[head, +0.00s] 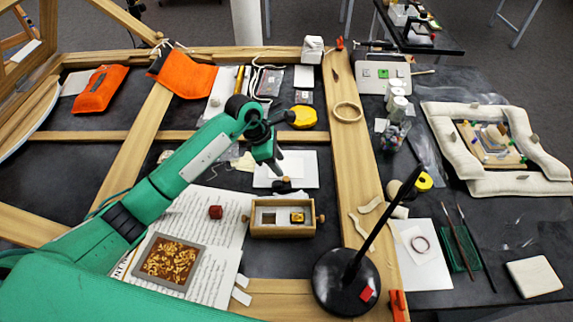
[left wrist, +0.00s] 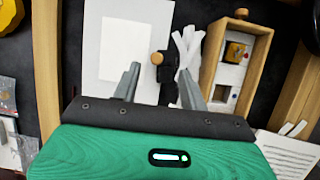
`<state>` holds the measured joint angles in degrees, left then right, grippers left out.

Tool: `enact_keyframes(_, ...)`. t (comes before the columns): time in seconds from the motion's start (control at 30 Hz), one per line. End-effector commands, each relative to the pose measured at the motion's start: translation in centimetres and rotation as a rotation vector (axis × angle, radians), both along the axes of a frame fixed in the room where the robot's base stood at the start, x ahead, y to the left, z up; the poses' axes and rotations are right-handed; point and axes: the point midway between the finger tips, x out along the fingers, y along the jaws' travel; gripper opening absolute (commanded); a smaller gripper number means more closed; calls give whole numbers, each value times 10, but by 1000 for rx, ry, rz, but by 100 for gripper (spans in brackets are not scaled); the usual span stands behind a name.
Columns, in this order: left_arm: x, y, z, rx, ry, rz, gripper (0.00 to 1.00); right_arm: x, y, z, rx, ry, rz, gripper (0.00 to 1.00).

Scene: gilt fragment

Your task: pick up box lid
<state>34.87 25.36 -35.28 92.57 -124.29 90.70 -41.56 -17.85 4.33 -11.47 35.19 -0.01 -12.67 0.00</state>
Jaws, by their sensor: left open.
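A small wooden box (head: 283,232) stands open on the dark table, with a knob at each end and a small yellow item (head: 297,217) inside. It also shows at the upper right of the left wrist view (left wrist: 208,70). I cannot pick out a box lid for certain. A small dark piece with a wooden knob (left wrist: 156,58) lies at the edge of a white sheet (left wrist: 96,75); it also shows in the head view (head: 282,186). My left gripper (left wrist: 160,82) is open and empty, pointing down above this piece, its fingers either side of it. My right gripper is out of view.
A white crumpled strip (left wrist: 187,48) lies between the knobbed piece and the box. A black round base with a slanted rod (head: 345,285) stands at the right. Wooden beams (head: 352,150) frame the table.

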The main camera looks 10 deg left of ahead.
Motion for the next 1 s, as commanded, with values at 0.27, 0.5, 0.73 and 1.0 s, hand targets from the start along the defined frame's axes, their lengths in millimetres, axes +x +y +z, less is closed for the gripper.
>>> enact_keyframes(0.27, 2, -8, -20, -1, 1, 1, 44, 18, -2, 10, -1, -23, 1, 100)
enact_keyframes(0.5, 4, -9, -49, -1, 5, 2, 44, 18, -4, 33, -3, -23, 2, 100)
enact_keyframes(0.73, 6, -17, -70, -1, 0, 1, 44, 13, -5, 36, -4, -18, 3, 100)
enact_keyframes(1.0, 7, -17, -71, 0, -1, 0, 32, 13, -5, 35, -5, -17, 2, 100)
